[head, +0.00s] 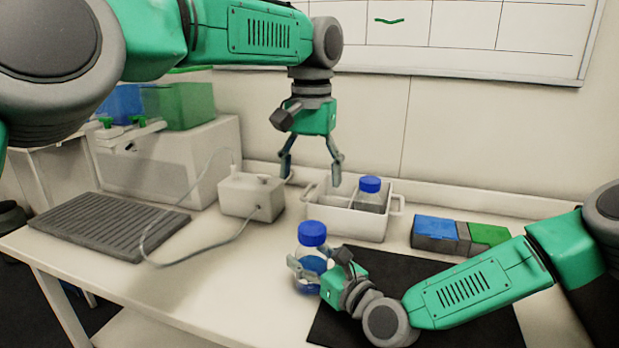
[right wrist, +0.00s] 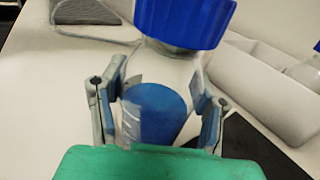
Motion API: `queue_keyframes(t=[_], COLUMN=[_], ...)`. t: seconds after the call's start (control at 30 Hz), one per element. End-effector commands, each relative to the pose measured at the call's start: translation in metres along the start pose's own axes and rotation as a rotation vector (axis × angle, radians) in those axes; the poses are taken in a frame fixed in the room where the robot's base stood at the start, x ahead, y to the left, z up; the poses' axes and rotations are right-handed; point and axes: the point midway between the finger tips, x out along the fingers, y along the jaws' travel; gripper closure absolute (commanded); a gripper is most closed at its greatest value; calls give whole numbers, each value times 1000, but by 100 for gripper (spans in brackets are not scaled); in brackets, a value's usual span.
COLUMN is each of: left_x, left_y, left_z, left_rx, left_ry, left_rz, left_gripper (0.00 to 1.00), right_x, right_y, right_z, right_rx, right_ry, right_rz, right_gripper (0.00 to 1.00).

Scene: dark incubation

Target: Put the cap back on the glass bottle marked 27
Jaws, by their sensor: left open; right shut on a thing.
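A clear glass bottle (head: 303,266) with blue contents stands upright on the table beside the dark mat. A blue cap (head: 312,233) sits on top of it; both also show in the right wrist view, the cap (right wrist: 185,20) above the bottle body (right wrist: 155,108). No number can be read on it. My right gripper (head: 310,275) is shut on the bottle's side, one finger on each side. My left gripper (head: 311,176) hangs open and empty above the back of the table, higher than the cap. A second blue-capped bottle (head: 370,193) stands in the white divided carrier.
The white carrier (head: 345,222) stands behind the bottle. A small white box (head: 250,196) with a hose is left of it. A grey ribbed plate (head: 110,226) lies further left. A blue, grey and green box (head: 460,234) stands right. The dark mat (head: 420,270) lies under my right arm.

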Motion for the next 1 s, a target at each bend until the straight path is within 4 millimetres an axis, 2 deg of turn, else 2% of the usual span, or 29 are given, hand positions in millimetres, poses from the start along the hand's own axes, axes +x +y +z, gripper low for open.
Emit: queue_keyframes(t=[0.03, 0.07, 0.1, 0.47, 0.57, 0.8, 1.0], left_x=[0, 0, 0, 0, 0, 0, 0], left_y=[0, 0, 0, 0, -1, 0, 0], left_z=[0, 0, 0, 0, 0, 0, 0], left_rx=[0, 0, 0, 0, 0, 0, 0], left_ry=[0, 0, 0, 1, 1, 1, 0], left_rz=[0, 0, 0, 0, 1, 0, 0], left_gripper=[31, 31, 31, 31, 31, 31, 31], right_x=[-1, -1, -1, -6, -18, -70, -105], right_y=[-2, -2, -2, -1, -1, -4, -4], right_z=[-4, -4, -4, -1, -1, -3, -3], right_rx=[-1, -1, -1, 0, 1, 5, 4], right_ry=[7, 7, 7, 2, 3, 5, 4], right_rz=[-5, -5, -5, -2, -3, -5, -5], right_gripper=[100, 34, 20, 20, 20, 20, 20])
